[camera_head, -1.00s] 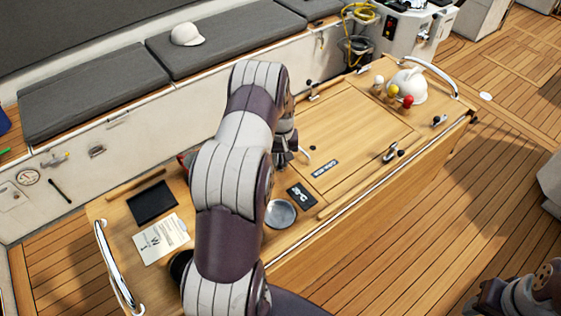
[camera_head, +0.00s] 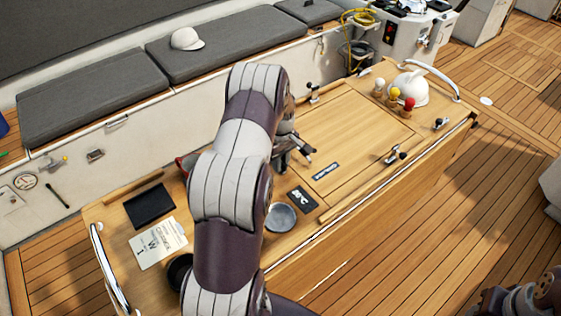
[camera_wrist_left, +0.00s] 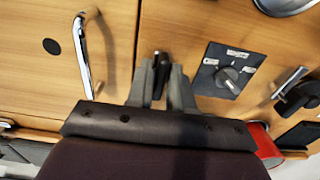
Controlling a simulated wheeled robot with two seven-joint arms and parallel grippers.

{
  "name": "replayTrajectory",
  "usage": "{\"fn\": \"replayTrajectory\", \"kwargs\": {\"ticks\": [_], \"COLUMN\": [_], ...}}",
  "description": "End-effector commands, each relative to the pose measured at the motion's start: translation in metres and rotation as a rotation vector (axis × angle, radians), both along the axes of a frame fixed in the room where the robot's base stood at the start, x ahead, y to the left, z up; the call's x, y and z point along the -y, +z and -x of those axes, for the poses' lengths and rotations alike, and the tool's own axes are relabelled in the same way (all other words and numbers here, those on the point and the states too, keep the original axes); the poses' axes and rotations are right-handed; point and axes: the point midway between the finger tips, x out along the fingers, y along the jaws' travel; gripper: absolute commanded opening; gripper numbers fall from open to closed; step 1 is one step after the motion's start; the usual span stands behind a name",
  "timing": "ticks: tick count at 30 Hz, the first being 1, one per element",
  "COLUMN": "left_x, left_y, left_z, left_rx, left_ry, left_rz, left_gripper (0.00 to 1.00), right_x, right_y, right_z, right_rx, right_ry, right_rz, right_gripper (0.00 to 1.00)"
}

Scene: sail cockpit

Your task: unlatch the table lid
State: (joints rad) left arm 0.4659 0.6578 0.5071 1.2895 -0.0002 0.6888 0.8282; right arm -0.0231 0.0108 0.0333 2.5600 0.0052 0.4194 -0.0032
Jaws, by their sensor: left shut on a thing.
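The wooden table lid (camera_head: 355,125) lies flat and closed in the tabletop in the head view. My left gripper (camera_head: 306,150) is at the lid's near-left edge, mostly behind my own arm. In the left wrist view, its fingers (camera_wrist_left: 160,78) are shut on a small black lever (camera_wrist_left: 161,60), seemingly a latch, beside the lid's seam. Other latches show: one at the lid's near-right edge (camera_head: 395,155) and one at its far edge (camera_head: 313,92). Part of my right arm (camera_head: 530,297) shows at the lower right; its jaws cannot be made out.
A dial panel (camera_head: 302,198) and a round metal dish (camera_head: 281,217) are close to my left arm. A silver handle (camera_wrist_left: 82,55) is near my fingers. A white domed object (camera_head: 408,87) and coloured knobs stand at the table's far end. Wooden deck is clear at right.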

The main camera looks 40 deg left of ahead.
Motion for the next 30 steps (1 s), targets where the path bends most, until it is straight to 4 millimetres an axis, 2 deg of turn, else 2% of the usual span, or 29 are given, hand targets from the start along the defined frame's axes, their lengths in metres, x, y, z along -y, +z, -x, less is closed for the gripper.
{"fn": "replayTrajectory", "kwargs": {"ticks": [1,14,15,16,25,28,30], "left_x": [-0.002,-0.002,-0.002,-0.002,-0.001,-0.001,-0.001], "left_y": [0.005,0.005,0.005,0.005,0.004,0.015,0.030], "left_z": [-0.004,-0.004,-0.004,-0.004,-0.002,-0.003,-0.003], "left_rx": [0.015,0.015,0.015,0.013,0.006,0.008,0.011], "left_ry": [0.005,0.012,0.012,0.012,0.011,0.011,0.011], "left_rz": [-0.007,-0.007,-0.007,-0.007,-0.003,-0.004,-0.005], "left_gripper": [0.00,0.00,0.34,0.41,0.41,0.41,0.41], "right_x": [0.000,0.000,0.000,0.000,0.000,0.000,0.000], "right_y": [0.000,0.000,0.000,0.000,-0.001,-0.007,-0.013], "right_z": [0.000,0.000,0.000,0.000,0.000,0.000,0.000], "right_rx": [0.000,0.000,0.000,0.000,0.000,0.000,0.000], "right_ry": [0.000,0.000,0.000,0.000,0.000,0.000,0.000], "right_rz": [0.000,0.000,0.000,0.000,0.000,0.000,0.000], "right_gripper": [0.43,0.43,0.43,0.43,0.43,0.43,0.43]}}
